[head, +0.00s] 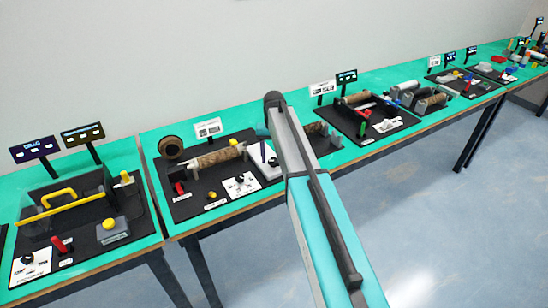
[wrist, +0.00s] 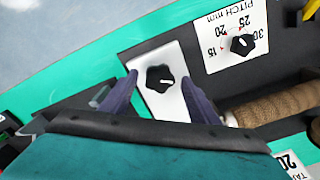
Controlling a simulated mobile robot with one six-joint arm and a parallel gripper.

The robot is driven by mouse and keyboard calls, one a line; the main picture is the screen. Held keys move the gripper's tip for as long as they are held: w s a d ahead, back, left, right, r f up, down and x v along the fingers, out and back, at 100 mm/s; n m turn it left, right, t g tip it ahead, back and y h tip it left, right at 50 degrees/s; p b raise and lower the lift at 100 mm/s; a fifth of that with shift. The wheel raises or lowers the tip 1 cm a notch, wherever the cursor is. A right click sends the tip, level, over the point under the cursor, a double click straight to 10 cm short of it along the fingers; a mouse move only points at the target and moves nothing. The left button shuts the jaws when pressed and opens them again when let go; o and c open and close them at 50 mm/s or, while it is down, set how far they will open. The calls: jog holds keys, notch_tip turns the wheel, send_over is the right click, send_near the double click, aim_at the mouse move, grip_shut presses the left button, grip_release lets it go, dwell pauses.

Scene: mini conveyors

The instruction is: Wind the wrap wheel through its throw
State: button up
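A black lobed knob (wrist: 160,78) with a white pointer mark sits on a plain white plate (wrist: 172,107) in the wrist view. No label on it is readable, so I cannot tell for sure that it is the wrap wheel. My gripper (wrist: 158,77) is open, with its two purple fingers on either side of the knob and gaps to both. I cannot tell how high the fingertips are above the plate. In the head view my arm hides the knob, and only part of the white plate (head: 258,165) shows.
A second black knob (wrist: 242,44) on a "PITCH mm" scale is close to the right. A brown wrapped roller (wrist: 285,104) lies beside the right finger. In the head view a red lever (head: 180,189) and yellow button (head: 211,195) stand at the same station. Other stations line the teal bench.

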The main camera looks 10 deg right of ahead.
aim_at(274, 160)
dwell(0.3)
notch_tip(274, 160, up, 14)
jog(key=b, duration=0.3)
jog(key=shift+b, duration=0.3)
dwell(0.3)
jog(key=shift+f, duration=0.1)
